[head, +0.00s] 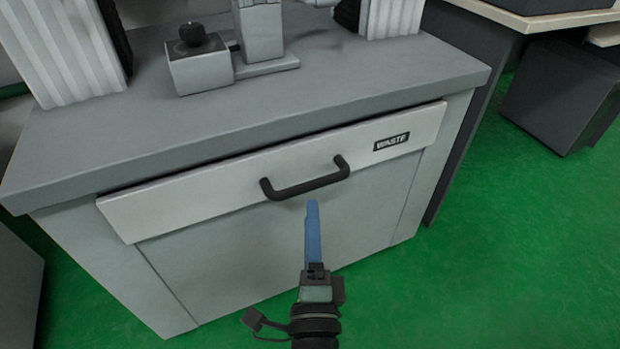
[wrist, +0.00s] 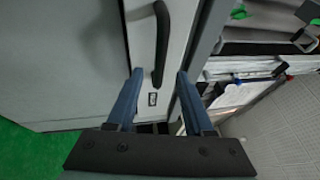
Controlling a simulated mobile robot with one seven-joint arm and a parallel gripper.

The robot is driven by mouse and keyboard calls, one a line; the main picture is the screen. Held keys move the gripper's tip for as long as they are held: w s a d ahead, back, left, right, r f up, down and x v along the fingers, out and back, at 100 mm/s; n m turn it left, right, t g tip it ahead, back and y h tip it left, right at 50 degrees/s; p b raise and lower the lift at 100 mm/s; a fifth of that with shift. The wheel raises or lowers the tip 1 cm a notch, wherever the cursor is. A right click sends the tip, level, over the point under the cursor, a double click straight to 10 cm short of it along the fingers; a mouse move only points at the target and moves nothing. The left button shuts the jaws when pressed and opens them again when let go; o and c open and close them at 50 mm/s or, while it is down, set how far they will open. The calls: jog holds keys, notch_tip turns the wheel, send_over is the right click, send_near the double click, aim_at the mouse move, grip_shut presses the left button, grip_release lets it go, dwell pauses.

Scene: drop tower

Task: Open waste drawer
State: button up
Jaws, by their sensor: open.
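The waste drawer (head: 230,186) has a white front with a black label reading WASTE (head: 391,142) at its right. Its front sits under the grey worktop, with a thin dark gap along the top. A black bar handle (head: 306,186) is in the middle of the front. My gripper (head: 313,204) has blue fingers and is open and empty, just below the handle in the head view. In the wrist view my gripper (wrist: 160,74) has its fingers apart, with the lower end of the handle (wrist: 162,40) appearing between the tips. I see no contact.
The grey worktop (head: 130,140) overhangs the drawer and carries a small box with a black knob (head: 197,62) and white ribbed blocks. A dark cabinet (head: 560,95) stands at the right. The green floor (head: 500,240) is clear at the right.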

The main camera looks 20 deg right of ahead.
aim_at(310, 185)
jog(key=p+x, duration=0.1)
jog(key=x, duration=0.6)
jog(key=shift+w+d, duration=0.1)
jog(key=shift+w, duration=0.15)
grip_shut()
dwell(1.1)
